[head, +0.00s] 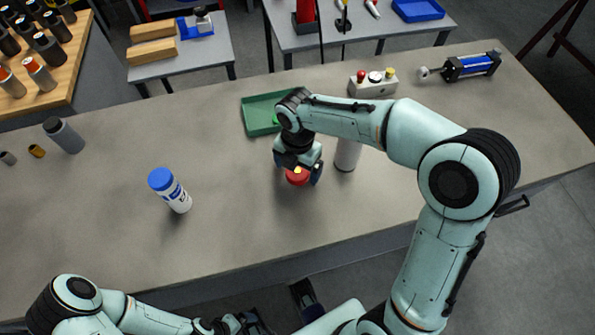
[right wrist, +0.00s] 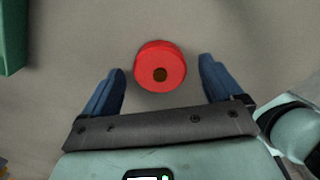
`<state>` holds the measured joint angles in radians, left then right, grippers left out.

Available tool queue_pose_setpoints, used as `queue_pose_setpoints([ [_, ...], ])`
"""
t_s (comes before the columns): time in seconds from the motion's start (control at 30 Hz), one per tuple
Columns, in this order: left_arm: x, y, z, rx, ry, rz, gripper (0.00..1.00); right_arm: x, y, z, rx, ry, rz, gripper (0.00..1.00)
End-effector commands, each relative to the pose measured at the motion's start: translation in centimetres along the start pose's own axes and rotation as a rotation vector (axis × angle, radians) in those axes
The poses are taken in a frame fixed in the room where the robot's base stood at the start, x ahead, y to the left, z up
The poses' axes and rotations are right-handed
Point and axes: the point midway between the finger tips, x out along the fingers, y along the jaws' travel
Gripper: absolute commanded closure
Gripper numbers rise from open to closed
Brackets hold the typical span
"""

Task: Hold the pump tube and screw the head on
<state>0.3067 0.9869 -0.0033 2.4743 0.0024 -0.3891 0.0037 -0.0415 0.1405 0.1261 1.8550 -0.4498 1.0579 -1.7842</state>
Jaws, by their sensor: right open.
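A red round part, which looks like the pump head (head: 297,177), sits on the table below my right gripper (head: 299,168). In the right wrist view the red head (right wrist: 160,66) has a dark round spot and lies between the open fingertips of my right gripper (right wrist: 163,72), with gaps on both sides. A pale grey cylinder, perhaps the pump tube (head: 347,155), stands upright just right of the gripper, its top hidden by my right arm. My left gripper (head: 250,321) is low at the bottom edge, off the table; its fingers are unclear.
A green tray (head: 257,116) lies behind my right gripper. A white bottle with blue cap (head: 170,190) stands to the left. A button box (head: 373,84) and a blue-black cylinder (head: 470,67) are at the back right. The table's front left is clear.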

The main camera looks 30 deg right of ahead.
Motion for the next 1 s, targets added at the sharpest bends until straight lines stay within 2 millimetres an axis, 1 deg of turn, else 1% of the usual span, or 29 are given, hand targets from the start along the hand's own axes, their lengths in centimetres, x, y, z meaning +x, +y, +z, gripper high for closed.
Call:
queue_pose_setpoints([
  [0.03, 0.0, 0.0, 0.0, 0.000, 0.000, 0.000, 0.03, 0.0, 0.0, 0.0, 0.000, 0.000, 0.000, 0.10],
  [0.07, 0.0, 0.0, 0.0, 0.000, 0.000, 0.000, 0.03, 0.0, 0.0, 0.0, 0.000, 0.000, 0.000, 0.20],
  [0.1, 0.0, 0.0, 0.0, 0.000, 0.000, 0.000, 0.03, 0.0, 0.0, 0.0, 0.000, 0.000, 0.000, 0.33],
  [0.17, 0.0, 0.0, 0.0, 0.000, 0.000, 0.000, 0.03, 0.0, 0.0, 0.0, 0.000, 0.000, 0.000, 0.53],
  [0.2, 0.0, 0.0, 0.0, 0.000, 0.000, 0.000, 0.03, 0.0, 0.0, 0.0, 0.000, 0.000, 0.000, 0.66],
  [0.23, 0.0, 0.0, 0.0, 0.000, 0.000, 0.000, 0.03, 0.0, 0.0, 0.0, 0.000, 0.000, 0.000, 0.71],
  [0.5, 0.0, 0.0, 0.0, 0.000, 0.000, 0.000, 0.03, -0.1, 0.0, 0.0, 0.000, 0.000, 0.001, 0.71],
  [0.67, -0.2, 0.0, 0.1, 0.000, -0.001, 0.000, 0.03, -1.0, 0.0, 0.0, 0.000, -0.001, 0.001, 0.71],
  [0.77, -0.3, 0.1, 0.1, 0.000, -0.003, -0.001, 0.03, -2.2, 0.1, 0.1, 0.000, -0.002, 0.003, 0.71],
  [0.83, -0.5, 0.1, 0.2, -0.001, -0.006, -0.002, 0.03, -3.5, 0.1, 0.0, 0.000, -0.002, 0.005, 0.71],
  [0.97, -1.2, 0.3, 0.2, 0.000, -0.003, -0.001, 0.03, -6.9, 0.1, 0.0, 0.000, -0.003, 0.007, 0.71],
  [1.0, -1.4, 0.4, 0.1, 0.000, -0.002, 0.000, 0.03, -8.1, 0.1, 0.0, -0.001, -0.003, 0.007, 0.71],
])
